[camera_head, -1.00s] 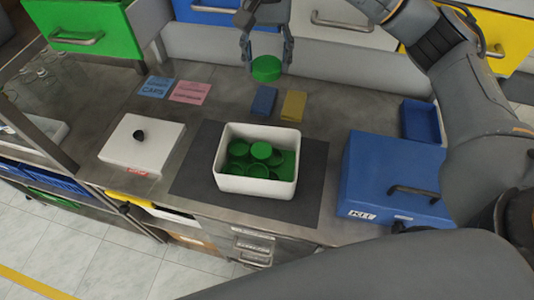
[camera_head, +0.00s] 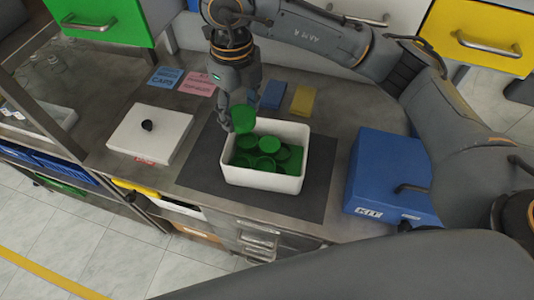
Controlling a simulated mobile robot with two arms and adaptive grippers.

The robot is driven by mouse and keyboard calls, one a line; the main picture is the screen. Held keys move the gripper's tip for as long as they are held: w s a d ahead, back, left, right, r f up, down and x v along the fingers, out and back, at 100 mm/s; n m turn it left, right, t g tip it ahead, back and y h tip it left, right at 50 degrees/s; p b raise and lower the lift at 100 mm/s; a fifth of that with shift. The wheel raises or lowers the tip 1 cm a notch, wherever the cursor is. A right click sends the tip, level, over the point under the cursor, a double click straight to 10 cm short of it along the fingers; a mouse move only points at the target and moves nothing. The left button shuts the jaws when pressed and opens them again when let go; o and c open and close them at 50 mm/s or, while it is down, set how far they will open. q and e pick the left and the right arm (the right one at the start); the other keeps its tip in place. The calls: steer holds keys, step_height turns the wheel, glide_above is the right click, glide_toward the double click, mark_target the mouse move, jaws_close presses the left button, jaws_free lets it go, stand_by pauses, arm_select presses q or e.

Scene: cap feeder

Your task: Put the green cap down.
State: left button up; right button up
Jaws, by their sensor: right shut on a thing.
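A green cap (camera_head: 242,117) is held in my right gripper (camera_head: 239,112), which is shut on it. The cap is tilted and hangs at the back left corner of the white box (camera_head: 262,180). I cannot tell whether it touches the rim. The box stands on a dark mat (camera_head: 305,197) and holds several more green caps (camera_head: 268,146). My left gripper is not in view.
A blue kit case (camera_head: 392,172) stands at the right.

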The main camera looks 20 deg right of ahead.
steer(key=s+a+f+m, duration=0.3)
steer(key=s+a+m, duration=0.2)
steer(key=m, duration=0.9)
steer(key=m+p, duration=0.3)
steer(key=m, duration=0.2)
glide_above(267, 155)
steer(key=f, duration=0.6)
steer(key=a+f, duration=0.1)
steer(key=f, duration=0.2)
steer(key=shift+s, duration=0.3)
steer(key=shift+w+d+f, duration=0.1)
steer(key=shift+d+f, duration=0.1)
steer(key=shift+f, duration=0.05)
steer(key=f, duration=0.1)
steer(key=f+p, duration=0.2)
steer(key=shift+w+d+f, duration=0.2)
steer(key=shift+d+f, duration=0.15)
steer(key=shift+f, duration=0.2)
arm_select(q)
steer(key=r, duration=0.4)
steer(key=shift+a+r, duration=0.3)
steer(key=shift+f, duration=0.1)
arm_select(e)
steer(key=shift+f, duration=0.1)
